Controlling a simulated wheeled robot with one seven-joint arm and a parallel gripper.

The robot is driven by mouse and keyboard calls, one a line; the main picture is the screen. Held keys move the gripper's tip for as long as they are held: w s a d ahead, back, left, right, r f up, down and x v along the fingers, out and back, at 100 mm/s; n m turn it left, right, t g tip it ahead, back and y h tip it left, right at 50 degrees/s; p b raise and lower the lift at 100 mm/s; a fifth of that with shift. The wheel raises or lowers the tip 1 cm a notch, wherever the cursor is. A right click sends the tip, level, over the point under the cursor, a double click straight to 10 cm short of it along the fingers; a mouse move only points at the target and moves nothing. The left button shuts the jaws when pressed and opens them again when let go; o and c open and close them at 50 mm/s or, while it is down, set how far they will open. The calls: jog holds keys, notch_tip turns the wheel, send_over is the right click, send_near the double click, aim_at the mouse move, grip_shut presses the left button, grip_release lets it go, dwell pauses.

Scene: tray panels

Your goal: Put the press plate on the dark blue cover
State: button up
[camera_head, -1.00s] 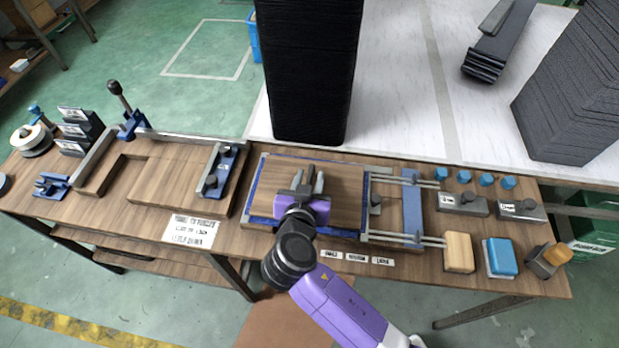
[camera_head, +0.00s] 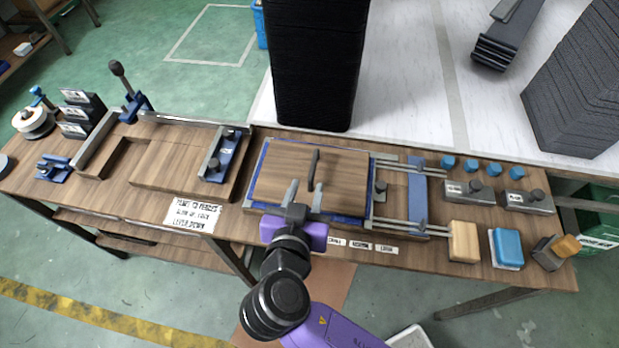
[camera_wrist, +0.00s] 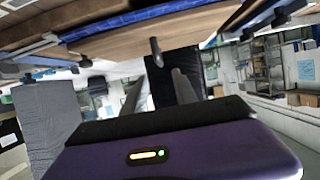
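The press plate (camera_head: 275,182) is a wooden board with a dark upright handle (camera_head: 315,168). It lies flat on the dark blue cover (camera_head: 258,205), whose blue edge shows around the plate. My gripper (camera_head: 305,189) is open and empty, at the plate's front edge, in front of the handle and apart from it. In the wrist view the two fingers (camera_wrist: 158,88) stand apart, with the handle (camera_wrist: 156,52) beyond the gap between them. The blue edge also shows in the wrist view (camera_wrist: 135,20).
A sliding blue clamp bar (camera_head: 417,195) on metal rods is right of the plate. Yellow (camera_head: 464,241) and blue (camera_head: 507,248) blocks sit front right. A wooden fixture (camera_head: 185,165) is at left. A tall black stack (camera_head: 318,70) stands behind. Free room lies in front of the bench.

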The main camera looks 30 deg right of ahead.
jog(key=shift+s+a+r, duration=0.3)
jog(key=shift+s+a, duration=0.1)
jog(key=shift+s, duration=0.15)
jog(key=s+f+n+y, duration=0.1)
jog(key=s+f, duration=0.1)
jog(key=s+d+f+n+y, duration=0.1)
jog(key=s+f+n, duration=0.1)
jog(key=f, duration=0.1)
jog(key=s+f+n+y, duration=0.1)
jog(key=s+f+y, duration=0.1)
jog(key=f, duration=0.1)
jog(key=shift+d+f+n, duration=0.15)
jog(key=shift+d+n, duration=0.05)
jog(key=shift+n, duration=0.1)
jog(key=s+f+n+y, duration=0.1)
jog(key=s+n+y, duration=0.15)
jog(key=s, duration=0.55)
jog(key=s+d+r+t+y, duration=0.1)
jog(key=s+d+r+t, duration=0.3)
jog(key=s+r, duration=0.7)
jog(key=shift+s+d+r, duration=0.35)
jog(key=shift+d+r, duration=0.2)
jog(key=shift+r, duration=0.35)
